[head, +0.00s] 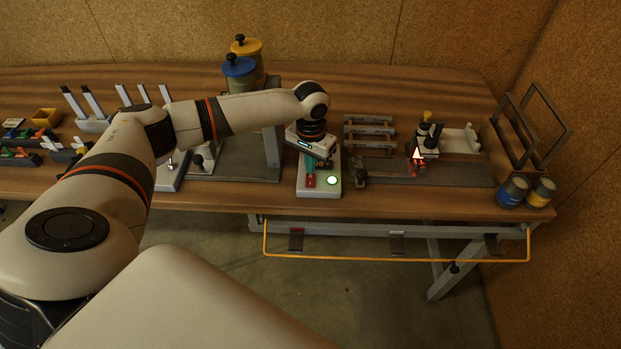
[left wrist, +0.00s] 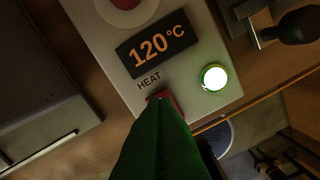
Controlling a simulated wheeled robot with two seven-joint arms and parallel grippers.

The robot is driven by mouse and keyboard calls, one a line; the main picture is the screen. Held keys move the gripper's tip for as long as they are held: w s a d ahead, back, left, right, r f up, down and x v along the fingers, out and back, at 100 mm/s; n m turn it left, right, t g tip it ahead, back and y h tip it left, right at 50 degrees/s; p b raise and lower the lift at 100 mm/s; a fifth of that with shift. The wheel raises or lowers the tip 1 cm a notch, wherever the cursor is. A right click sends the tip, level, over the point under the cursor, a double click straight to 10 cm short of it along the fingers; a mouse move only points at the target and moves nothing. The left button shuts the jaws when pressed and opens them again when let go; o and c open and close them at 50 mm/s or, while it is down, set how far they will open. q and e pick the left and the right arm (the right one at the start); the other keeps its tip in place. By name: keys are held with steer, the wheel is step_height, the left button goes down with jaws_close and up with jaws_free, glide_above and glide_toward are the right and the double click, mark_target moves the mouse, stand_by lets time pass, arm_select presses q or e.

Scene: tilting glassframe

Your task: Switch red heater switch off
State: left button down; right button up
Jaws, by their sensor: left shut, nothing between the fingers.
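The heater control box (head: 305,191) is a pale unit at the table's front edge. Its red heater switch (head: 311,181) sits low on its top face, beside a lit white-green lamp (head: 332,180). In the left wrist view the red switch (left wrist: 166,98) lies below the word HEAT and a display (left wrist: 157,45) reading 120°C; the lamp (left wrist: 214,77) glows there too. My left gripper (head: 309,171) points down over the box, its green fingers shut and empty. Its fingertips (left wrist: 157,108) are at the switch and partly hide it; I cannot tell whether they touch. My right gripper is out of view.
A round red button (left wrist: 125,2) is partly visible on the box. To the right lie a dark rail fixture (head: 440,174), two small cans (head: 527,191) and an upright frame (head: 540,110). A yellow bar (head: 395,259) runs along the table front. Capped canisters (head: 243,66) stand behind my left arm.

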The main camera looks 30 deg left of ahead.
arm_select(q)
steer(key=shift+f, duration=0.9)
stand_by(0.8)
steer(key=shift+r, duration=0.1)
step_height(320, 180, up, 7)
steer(key=p, duration=0.8)
stand_by(0.5)
